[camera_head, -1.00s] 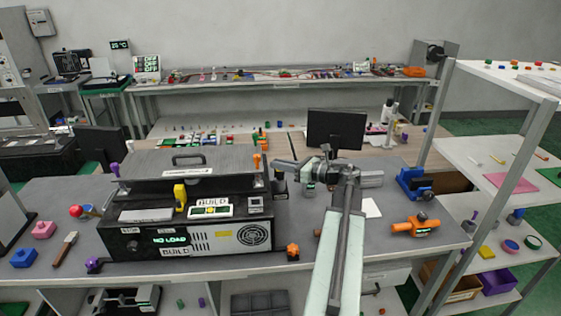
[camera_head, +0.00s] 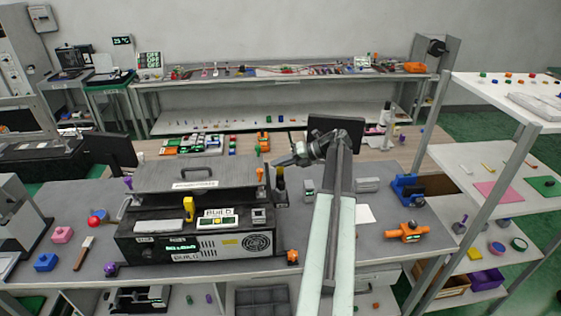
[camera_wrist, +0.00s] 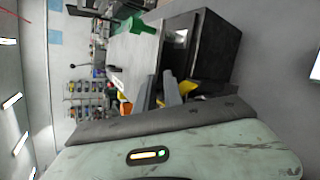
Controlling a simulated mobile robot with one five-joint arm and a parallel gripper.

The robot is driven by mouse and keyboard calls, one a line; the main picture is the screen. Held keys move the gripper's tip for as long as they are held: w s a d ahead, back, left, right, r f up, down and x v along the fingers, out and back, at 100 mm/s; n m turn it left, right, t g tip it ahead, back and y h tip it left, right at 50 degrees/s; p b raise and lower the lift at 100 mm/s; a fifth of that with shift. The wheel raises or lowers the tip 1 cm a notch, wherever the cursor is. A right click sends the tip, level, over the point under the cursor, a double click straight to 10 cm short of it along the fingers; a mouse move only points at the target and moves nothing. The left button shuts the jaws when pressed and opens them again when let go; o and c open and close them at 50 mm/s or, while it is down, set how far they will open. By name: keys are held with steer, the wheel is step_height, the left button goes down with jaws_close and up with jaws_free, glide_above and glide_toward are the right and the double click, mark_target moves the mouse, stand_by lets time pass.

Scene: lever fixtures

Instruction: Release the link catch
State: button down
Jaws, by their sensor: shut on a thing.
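My gripper (camera_head: 284,162) reaches left over the bench to the right end of a dark machine (camera_head: 195,235) with a hinged lid plate (camera_head: 190,174). A small dark post with a yellowish top (camera_head: 280,180) stands there, right under the fingertips. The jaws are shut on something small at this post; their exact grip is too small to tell. An orange knob (camera_head: 259,174) is just left of the fingertips. In the wrist view the grey fingers (camera_wrist: 160,90) have yellow patches beside them. No part is clearly marked as the link catch.
A yellow lever (camera_head: 188,208) stands on the machine front. An orange clamp-like fixture (camera_head: 407,231) and a blue one (camera_head: 410,188) are on the bench's right. A grey block (camera_head: 309,189) stands near my arm. A shelf rack (camera_head: 500,190) stands at the right.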

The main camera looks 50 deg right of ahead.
steer(key=shift+w+d+f+m+g+y+b, duration=0.1)
steer(key=shift+w+d+f+m+g+y, duration=0.1)
steer(key=shift+w+d+m+g+y, duration=0.35)
steer(key=shift+w+d+f+m+g+y+b, duration=0.15)
steer(key=shift+w+d+f+m+g+y, duration=0.25)
steer(key=shift+m+g, duration=0.5)
steer(key=shift+w+d+f+m+g+y+b, duration=0.1)
steer(key=shift+w+d+m+g+y, duration=0.2)
steer(key=shift+w+m+g+y, duration=0.3)
steer(key=shift+s+m, duration=0.1)
steer(key=shift+m, duration=0.15)
steer(key=c, duration=1.5)
jaws_free()
steer(key=shift+r, duration=0.1)
